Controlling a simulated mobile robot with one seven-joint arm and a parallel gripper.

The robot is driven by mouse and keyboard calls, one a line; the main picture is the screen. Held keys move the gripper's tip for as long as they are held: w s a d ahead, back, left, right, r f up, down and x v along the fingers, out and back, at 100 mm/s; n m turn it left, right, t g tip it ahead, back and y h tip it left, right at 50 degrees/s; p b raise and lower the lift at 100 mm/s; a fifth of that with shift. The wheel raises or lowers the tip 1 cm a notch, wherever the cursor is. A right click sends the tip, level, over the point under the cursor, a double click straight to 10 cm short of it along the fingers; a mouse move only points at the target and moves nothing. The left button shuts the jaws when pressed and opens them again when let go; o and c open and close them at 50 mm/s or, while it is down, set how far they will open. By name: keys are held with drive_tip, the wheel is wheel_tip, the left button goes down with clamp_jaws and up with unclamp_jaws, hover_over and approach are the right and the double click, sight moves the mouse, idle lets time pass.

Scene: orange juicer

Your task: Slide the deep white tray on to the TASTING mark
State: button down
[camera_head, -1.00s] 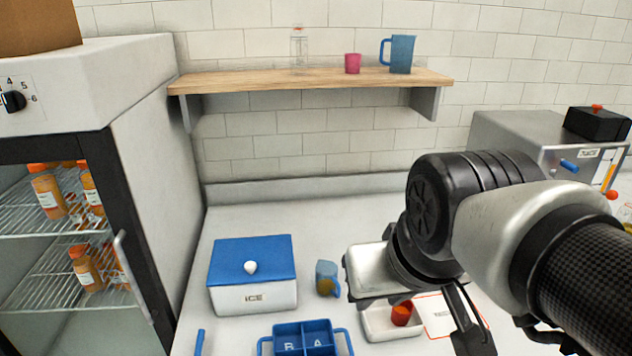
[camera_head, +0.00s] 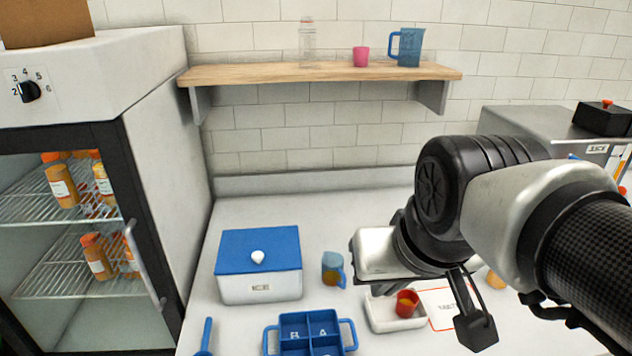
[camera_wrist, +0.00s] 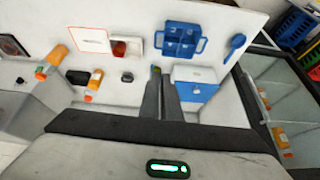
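The deep white tray (camera_head: 384,322) sits on the counter below my arm, with a red cup (camera_head: 407,302) inside it. The TASTING mark (camera_head: 440,306), a white patch with a red outline, lies just right of the tray; my arm partly covers it. In the wrist view the tray (camera_wrist: 136,41) shows with the mark (camera_wrist: 90,40) on its left. My gripper (camera_wrist: 160,74) points down at the counter, to one side of the tray and apart from it. Its fingers look closed together, with nothing between them. In the head view the fingertips are hidden.
A blue mug (camera_head: 333,268) stands left of the tray, close to the fingertips in the wrist view. A blue-lidded ICE box (camera_head: 258,270) and a blue divided caddy (camera_head: 309,335) stand further left. A glass-door fridge (camera_head: 80,240) borders the left; a wooden shelf (camera_head: 320,73) hangs above.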

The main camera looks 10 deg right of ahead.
sight(382, 315)
drive_tip(key=w+f+m+g+y, duration=0.1)
drive_tip(key=w+f+m+g, duration=0.1)
drive_tip(key=w+f+m, duration=0.45)
drive_tip(key=w+f+m+g, duration=0.2)
drive_tip(key=w+f+m, duration=0.2)
drive_tip(key=w, duration=0.6)
drive_tip(key=w+f+m, duration=0.2)
drive_tip(key=f, duration=0.6)
drive_tip(key=w+d+f+m+g+b, duration=0.1)
drive_tip(key=w+f+m, duration=0.1)
drive_tip(key=f, duration=0.7)
drive_tip(key=w+d+f+m+h, duration=0.1)
drive_tip(key=w+f+m, duration=0.2)
drive_tip(key=f, duration=0.6)
drive_tip(key=shift+f+g+b, duration=0.2)
drive_tip(key=shift+g+b, duration=0.1)
drive_tip(key=shift+b, duration=0.05)
drive_tip(key=d, duration=0.3)
drive_tip(key=shift+d+f, duration=0.1)
drive_tip(key=shift+f, duration=0.05)
drive_tip(key=shift+d, duration=0.45)
